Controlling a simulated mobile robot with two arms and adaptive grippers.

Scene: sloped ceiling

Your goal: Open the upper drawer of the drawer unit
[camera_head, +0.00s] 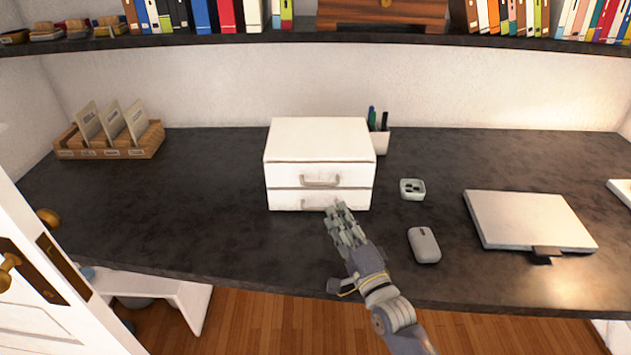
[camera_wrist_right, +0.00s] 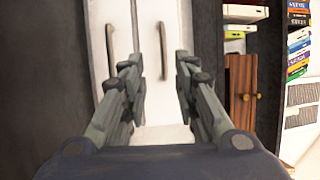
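The white drawer unit (camera_head: 318,140) stands on the dark desk, with two drawers that look shut. The upper drawer's handle (camera_head: 320,180) is fully visible; the lower drawer's handle (camera_head: 316,204) is partly covered by my right gripper (camera_head: 338,212). In the right wrist view, turned sideways, the upper handle (camera_wrist_right: 163,50) shows between the open fingers of my right gripper (camera_wrist_right: 159,65), beyond the tips. The lower handle (camera_wrist_right: 110,48) is left of it. The gripper is empty, in front of the unit; contact is not visible. My left gripper is out of view.
A pen cup (camera_head: 379,140) stands just right of the unit. A bookshelf (camera_head: 300,39) overhangs behind.

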